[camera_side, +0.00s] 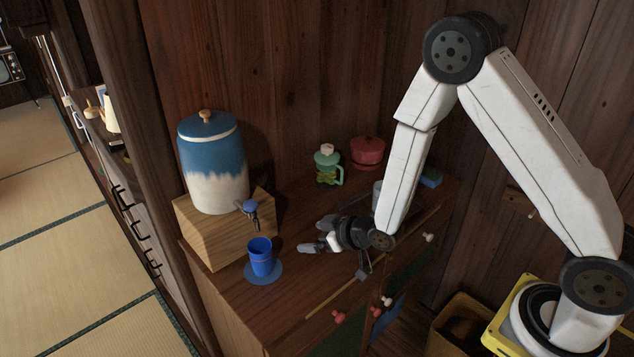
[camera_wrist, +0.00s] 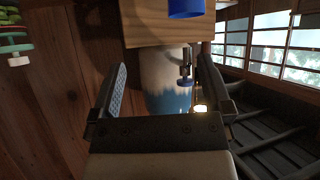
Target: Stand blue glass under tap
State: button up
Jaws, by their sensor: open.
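The blue glass (camera_side: 261,255) stands upright on a round blue coaster (camera_side: 276,277) on the cabinet top. It appears directly below the tap (camera_side: 249,208) of the blue and white dispenser (camera_side: 214,168), with a gap between spout and rim. In the wrist view, which looks upside down, the glass (camera_wrist: 187,8) shows at the top edge, in line with the tap (camera_wrist: 186,68). My gripper (camera_side: 308,240) is open and empty, to the right of the glass and apart from it. Its two fingers (camera_wrist: 162,66) show spread in the wrist view.
The dispenser sits on a wooden block (camera_side: 222,230). A green jar with a handle (camera_side: 327,167) and a red pot (camera_side: 367,152) stand at the back by the wall. A blue item (camera_side: 431,178) lies at the back right. The cabinet top between glass and gripper is clear.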

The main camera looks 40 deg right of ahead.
jog(key=s+d+r+m+g+h, duration=0.1)
jog(key=s+d+r+g, duration=0.2)
jog(key=s, duration=0.5)
jog(key=s+d+r+m+g+h, duration=0.2)
jog(key=s+d+r+g, duration=0.2)
jog(key=s, duration=0.4)
notch_tip(320, 180, up, 3)
jog(key=shift+s+f+m+g, duration=0.1)
jog(key=shift+s+m+g, duration=0.25)
jog(key=shift+g, duration=0.55)
